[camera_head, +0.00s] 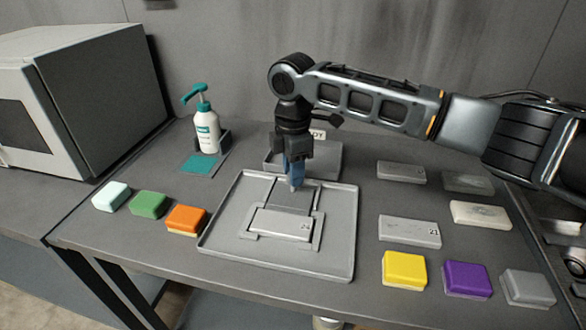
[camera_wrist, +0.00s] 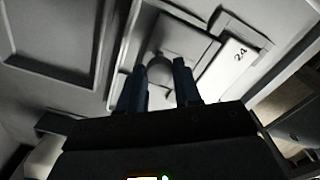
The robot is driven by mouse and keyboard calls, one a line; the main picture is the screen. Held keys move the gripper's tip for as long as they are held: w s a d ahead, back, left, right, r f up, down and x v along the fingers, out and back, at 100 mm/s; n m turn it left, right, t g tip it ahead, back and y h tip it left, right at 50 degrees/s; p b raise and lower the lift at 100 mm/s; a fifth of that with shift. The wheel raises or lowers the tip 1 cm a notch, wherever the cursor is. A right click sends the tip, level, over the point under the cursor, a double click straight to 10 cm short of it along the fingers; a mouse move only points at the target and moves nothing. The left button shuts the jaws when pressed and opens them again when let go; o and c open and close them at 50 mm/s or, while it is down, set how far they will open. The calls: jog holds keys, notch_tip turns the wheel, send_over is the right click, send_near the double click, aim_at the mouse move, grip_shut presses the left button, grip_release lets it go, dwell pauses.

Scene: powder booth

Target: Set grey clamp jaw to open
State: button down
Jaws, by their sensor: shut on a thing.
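The grey clamp jaw (camera_head: 292,200) is a flat plate in the fixture on the grey tray (camera_head: 226,228). It lies just behind a pale grey block marked 24 (camera_head: 281,225); I cannot tell whether the two touch. In the wrist view the jaw (camera_wrist: 190,42) shows beside the block (camera_wrist: 228,68), with a rounded grey knob (camera_wrist: 160,68) at its edge. My gripper (camera_head: 294,184) points down over the jaw's rear. Its blue fingers (camera_wrist: 158,78) are shut on the knob, one on each side. In the head view the fingers hide the knob.
Green (camera_head: 150,204), mint and orange (camera_head: 187,219) blocks lie left of the tray. Several grey blocks, a yellow block (camera_head: 404,270) and a purple block (camera_head: 466,279) lie right. A pump bottle (camera_head: 207,132) and a grey bin (camera_head: 325,160) stand behind.

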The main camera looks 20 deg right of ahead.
jog(key=shift+w+d+b, duration=0.3)
jog(key=shift+w+d, duration=0.45)
jog(key=shift+w, duration=0.35)
jog(key=shift+d+r, duration=0.1)
jog(key=shift+w, duration=0.1)
jog(key=c, duration=0.8)
grip_release()
jog(key=shift+r+b, duration=0.55)
jog(key=shift+r, duration=3.3)
